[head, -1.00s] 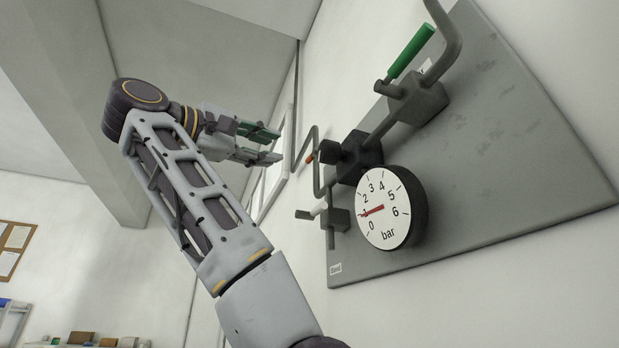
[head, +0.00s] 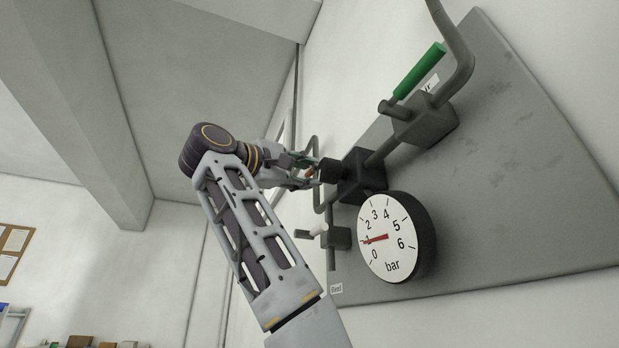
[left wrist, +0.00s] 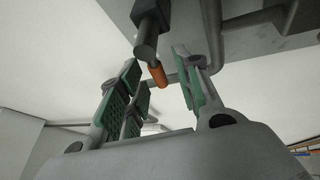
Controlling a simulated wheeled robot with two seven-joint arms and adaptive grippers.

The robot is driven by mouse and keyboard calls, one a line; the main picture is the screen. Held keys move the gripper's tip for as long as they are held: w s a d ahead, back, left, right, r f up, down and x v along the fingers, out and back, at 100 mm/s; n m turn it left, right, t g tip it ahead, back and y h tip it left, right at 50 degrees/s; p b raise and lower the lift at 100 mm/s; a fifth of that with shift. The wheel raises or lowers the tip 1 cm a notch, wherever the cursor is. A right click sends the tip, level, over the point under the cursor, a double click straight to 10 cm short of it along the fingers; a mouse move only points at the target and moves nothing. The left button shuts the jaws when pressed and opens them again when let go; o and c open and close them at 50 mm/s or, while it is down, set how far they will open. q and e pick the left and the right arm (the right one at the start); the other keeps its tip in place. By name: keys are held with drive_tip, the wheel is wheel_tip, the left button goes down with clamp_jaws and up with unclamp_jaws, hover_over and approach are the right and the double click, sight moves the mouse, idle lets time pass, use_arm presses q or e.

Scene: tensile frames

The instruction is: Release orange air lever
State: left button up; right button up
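The orange lever (left wrist: 157,73) hangs below a dark cylindrical fitting (left wrist: 147,40) in the left wrist view. The lever's end lies between the fingers, with visible gaps on both sides. In the head view, my left gripper (head: 312,170) is close to the dark valve block (head: 362,176). Only a small orange spot of the lever (head: 309,171) shows there, mostly hidden by the fingers. My right gripper is not in view.
Pipes run close to my gripper. The space left of my arm is free.

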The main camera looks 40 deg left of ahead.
use_arm(q)
drive_tip(key=shift+w+r, duration=0.2)
drive_tip(key=shift+w, duration=0.5)
drive_tip(key=shift+d, duration=0.1)
drive_tip(key=shift+c, duration=0.3)
clamp_jaws()
